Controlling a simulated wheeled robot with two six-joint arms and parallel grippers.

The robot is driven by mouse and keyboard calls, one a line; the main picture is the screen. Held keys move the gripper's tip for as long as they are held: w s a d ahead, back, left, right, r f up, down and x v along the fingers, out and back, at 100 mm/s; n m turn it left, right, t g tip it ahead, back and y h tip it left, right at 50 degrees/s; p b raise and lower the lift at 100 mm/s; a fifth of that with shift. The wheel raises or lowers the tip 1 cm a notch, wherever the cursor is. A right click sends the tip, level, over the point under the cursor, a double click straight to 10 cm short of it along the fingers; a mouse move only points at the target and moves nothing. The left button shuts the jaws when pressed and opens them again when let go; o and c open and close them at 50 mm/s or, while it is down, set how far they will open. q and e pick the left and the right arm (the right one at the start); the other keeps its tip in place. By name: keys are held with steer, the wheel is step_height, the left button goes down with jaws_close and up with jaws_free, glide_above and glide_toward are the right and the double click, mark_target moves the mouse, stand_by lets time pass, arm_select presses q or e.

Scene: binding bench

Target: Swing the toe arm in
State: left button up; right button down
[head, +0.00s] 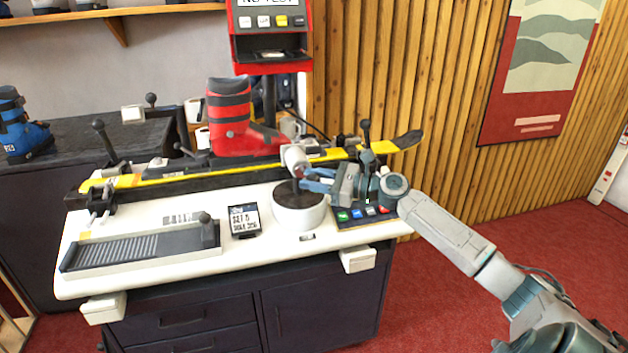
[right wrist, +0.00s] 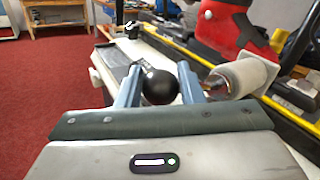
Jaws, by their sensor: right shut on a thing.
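The black ball knob (right wrist: 160,88) sits between the two blue fingers of my right gripper (right wrist: 158,78) in the right wrist view, and the gripper is shut on it. In the head view my right gripper (head: 306,180) reaches in from the right, over the round white base with a dark top (head: 299,212). Its fingers hide most of the knob there. A pale cylinder (head: 295,157) stands close behind the fingers, by the ski; it also shows in the right wrist view (right wrist: 243,77). I cannot tell how the toe arm joins these parts. My left gripper is out of view.
A red boot (head: 229,118) stands on the yellow ski (head: 190,174) behind the gripper. A red test unit (head: 270,40) rises behind. A button panel (head: 360,214), a small display (head: 243,220) and a ribbed tray (head: 140,249) lie on the white bench top (head: 262,255).

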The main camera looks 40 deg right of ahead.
steer(key=shift+f, duration=0.4)
steer(key=c, duration=1)
jaws_free()
steer(key=shift+s, duration=0.1)
steer(key=shift+w+d+r, duration=0.1)
steer(key=shift+w, duration=0.1)
